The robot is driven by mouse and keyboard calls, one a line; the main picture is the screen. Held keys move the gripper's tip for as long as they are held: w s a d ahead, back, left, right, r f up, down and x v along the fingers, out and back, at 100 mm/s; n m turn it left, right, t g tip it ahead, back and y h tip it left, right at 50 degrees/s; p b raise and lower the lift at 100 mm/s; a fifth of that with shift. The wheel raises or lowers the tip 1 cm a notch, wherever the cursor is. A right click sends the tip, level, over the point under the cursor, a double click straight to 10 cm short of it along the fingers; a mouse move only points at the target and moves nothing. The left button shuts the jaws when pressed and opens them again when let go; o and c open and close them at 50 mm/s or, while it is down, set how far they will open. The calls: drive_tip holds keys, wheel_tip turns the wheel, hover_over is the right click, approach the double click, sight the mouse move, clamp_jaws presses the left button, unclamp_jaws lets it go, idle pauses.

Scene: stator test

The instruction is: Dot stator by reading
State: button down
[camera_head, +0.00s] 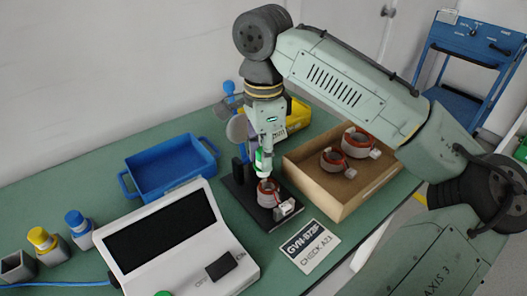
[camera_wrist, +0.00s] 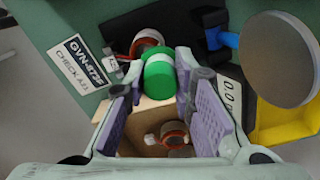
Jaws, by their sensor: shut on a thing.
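My gripper (camera_head: 263,158) is shut on a green-capped dotter (camera_wrist: 160,76), held between the purple finger pads. A stator (camera_head: 268,190) with a reddish-brown ring sits upright on the black test base (camera_head: 238,195). The dotter is directly over this stator in the head view; I cannot tell whether they touch. In the wrist view the stator (camera_wrist: 148,40) is partly hidden behind the green cap. The tester (camera_head: 200,220) has a dark screen (camera_head: 160,232) with no reading visible.
A cardboard box (camera_head: 345,207) right of the base holds two stators (camera_head: 334,160) (camera_head: 357,142). A blue tray (camera_head: 172,170) is empty. Yellow-capped (camera_head: 42,238) and blue-capped (camera_head: 77,222) dotters stand at left beside an empty grey holder (camera_head: 15,266). A yellow bin (camera_head: 297,115) and grey disc (camera_wrist: 280,58) are behind.

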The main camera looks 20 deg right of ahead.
drive_tip(key=shift+f, duration=0.35)
drive_tip(key=shift+r, duration=0.15)
drive_tip(key=shift+r+p, duration=2.55)
drive_tip(key=shift+r, duration=0.35)
